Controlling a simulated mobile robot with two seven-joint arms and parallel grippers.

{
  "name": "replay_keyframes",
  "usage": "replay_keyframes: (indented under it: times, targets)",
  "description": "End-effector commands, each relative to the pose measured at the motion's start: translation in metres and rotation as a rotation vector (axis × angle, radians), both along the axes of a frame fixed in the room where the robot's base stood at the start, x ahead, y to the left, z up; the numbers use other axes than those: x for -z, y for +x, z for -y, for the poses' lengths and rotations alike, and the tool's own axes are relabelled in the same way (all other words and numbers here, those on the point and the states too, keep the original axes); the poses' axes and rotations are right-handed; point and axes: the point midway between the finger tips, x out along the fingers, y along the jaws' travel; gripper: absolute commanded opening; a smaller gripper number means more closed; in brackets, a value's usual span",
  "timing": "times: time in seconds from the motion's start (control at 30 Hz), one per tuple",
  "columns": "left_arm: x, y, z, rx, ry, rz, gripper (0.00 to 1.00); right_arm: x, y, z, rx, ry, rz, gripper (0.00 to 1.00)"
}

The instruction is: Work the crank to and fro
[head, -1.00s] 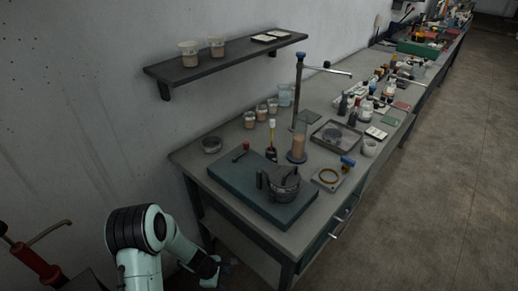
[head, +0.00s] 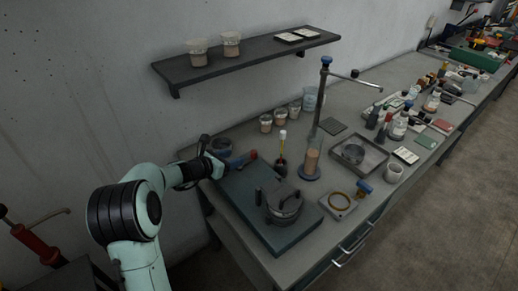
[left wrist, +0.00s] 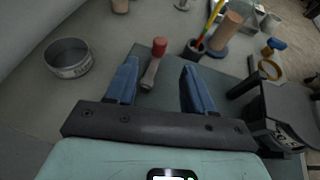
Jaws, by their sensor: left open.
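The crank is a short grey arm with a red knob (head: 253,155), on the left end of a dark teal base plate (head: 240,212). In the left wrist view the red knob (left wrist: 159,46) stands just beyond the fingertips and the grey arm (left wrist: 150,75) runs back between them. My left gripper (head: 240,159) is open, its blue fingers either side of the crank, apart from it in the left wrist view (left wrist: 160,72). In the head view the fingers partly hide the crank arm. My right gripper is not in view.
A dark lidded device (head: 284,205) stands on the same plate. A round metal tin (left wrist: 68,57) sits left of the gripper. A jar with a yellow tool (head: 282,157) and a tall stand (head: 319,105) are close behind. A shelf (head: 245,60) hangs above.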

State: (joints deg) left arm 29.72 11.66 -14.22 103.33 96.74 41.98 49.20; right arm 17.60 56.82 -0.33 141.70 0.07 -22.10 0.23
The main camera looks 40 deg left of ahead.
Motion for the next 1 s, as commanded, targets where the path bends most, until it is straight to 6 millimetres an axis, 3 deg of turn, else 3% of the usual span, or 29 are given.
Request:
replay_keyframes:
  times: [0.53, 0.7, 1.0]
  targets:
    - [0.038, 0.099, 0.010, 0.004, 0.003, -0.001, 0.53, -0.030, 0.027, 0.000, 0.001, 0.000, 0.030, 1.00]
    - [0.045, 0.113, 0.011, 0.003, 0.002, -0.001, 0.53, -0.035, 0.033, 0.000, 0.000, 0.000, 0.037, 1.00]
    - [0.049, 0.116, 0.011, 0.002, 0.003, -0.002, 0.53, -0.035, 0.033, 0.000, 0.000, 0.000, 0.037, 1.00]
